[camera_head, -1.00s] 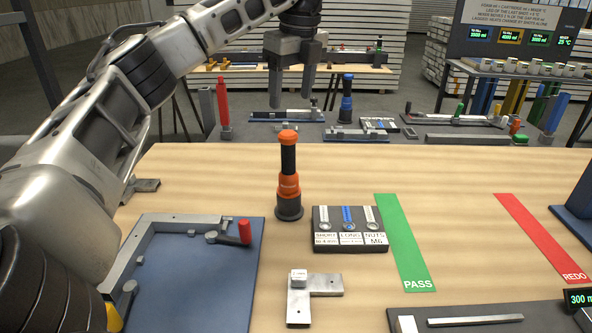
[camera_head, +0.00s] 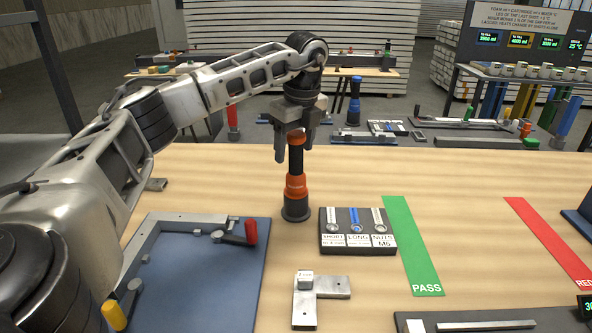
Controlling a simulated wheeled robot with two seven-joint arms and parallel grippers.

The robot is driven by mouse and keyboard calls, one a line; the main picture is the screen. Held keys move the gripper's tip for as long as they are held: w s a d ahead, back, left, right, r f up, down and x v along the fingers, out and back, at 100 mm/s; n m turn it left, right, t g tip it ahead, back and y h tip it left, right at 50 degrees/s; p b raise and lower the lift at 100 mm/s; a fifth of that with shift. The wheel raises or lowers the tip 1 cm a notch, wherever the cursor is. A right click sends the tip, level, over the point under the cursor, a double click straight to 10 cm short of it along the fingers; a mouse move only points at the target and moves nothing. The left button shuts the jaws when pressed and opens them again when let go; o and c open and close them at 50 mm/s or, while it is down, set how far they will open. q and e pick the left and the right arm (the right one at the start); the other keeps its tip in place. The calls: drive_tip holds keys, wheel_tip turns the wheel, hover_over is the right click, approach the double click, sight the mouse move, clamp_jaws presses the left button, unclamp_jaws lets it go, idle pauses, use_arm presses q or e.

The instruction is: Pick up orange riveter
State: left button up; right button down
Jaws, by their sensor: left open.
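The orange riveter (camera_head: 296,187) stands upright on the wooden table, with an orange body, a black shaft and a dark round base. My left gripper (camera_head: 294,150) is over it, pointing down, with its two fingers apart at either side of the riveter's upper end. My right gripper is not in view.
A blue fixture plate (camera_head: 195,270) with a red-handled clamp lies at left front. A black parts tray (camera_head: 357,232) sits right of the riveter, and a metal L bracket (camera_head: 318,292) in front. Green PASS (camera_head: 412,250) and red REDO (camera_head: 548,240) strips mark the right side.

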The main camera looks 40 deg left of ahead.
use_arm(q)
drive_tip(key=c, duration=1.1)
drive_tip(key=shift+o, duration=0.2)
drive_tip(key=shift+r, duration=0.1)
wheel_tip(320, 180, up, 10)
drive_tip(key=o, duration=0.4)
drive_tip(key=c, duration=0.3)
